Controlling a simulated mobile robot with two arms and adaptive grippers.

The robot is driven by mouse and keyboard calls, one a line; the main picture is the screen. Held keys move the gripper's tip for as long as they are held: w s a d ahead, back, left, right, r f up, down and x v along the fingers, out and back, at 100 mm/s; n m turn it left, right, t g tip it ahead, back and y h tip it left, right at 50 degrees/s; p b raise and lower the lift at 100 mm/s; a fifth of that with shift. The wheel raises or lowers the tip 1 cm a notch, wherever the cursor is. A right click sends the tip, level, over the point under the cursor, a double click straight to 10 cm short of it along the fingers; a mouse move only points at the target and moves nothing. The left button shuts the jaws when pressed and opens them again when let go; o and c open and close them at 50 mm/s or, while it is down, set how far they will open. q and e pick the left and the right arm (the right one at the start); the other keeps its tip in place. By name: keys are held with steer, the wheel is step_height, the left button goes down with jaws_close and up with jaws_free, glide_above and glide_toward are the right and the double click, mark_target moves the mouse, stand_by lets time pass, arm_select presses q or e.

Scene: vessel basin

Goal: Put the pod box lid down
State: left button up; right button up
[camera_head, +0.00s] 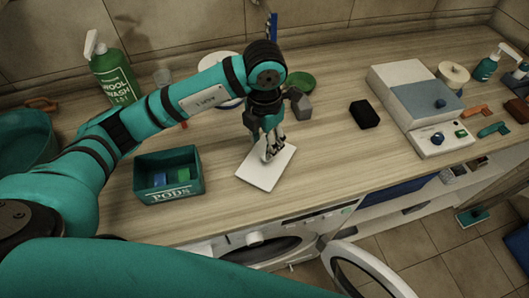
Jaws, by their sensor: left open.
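The pod box (168,176) is a dark green open-topped box marked PODS on the counter, left of the middle. Blue and green pods (166,178) lie inside it. The pod box lid (262,179) is a flat white plate to the right of the box, and it appears to lie on the counter near the front edge. My left gripper (268,155) points down over the lid's back part and is open. Its fingertips are at or just above the lid; I cannot tell whether they touch. My right gripper is not in view.
A green wool wash bottle (112,74) stands at the back left. A black block (364,114) and a white and grey device (420,105) are to the right. Below is a washing machine with its round door (368,275) open. Counter between lid and black block is clear.

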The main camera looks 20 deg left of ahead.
arm_select(q)
step_height(320, 180, up, 7)
steer(key=shift+f+b, duration=0.15)
steer(key=shift+b, duration=0.25)
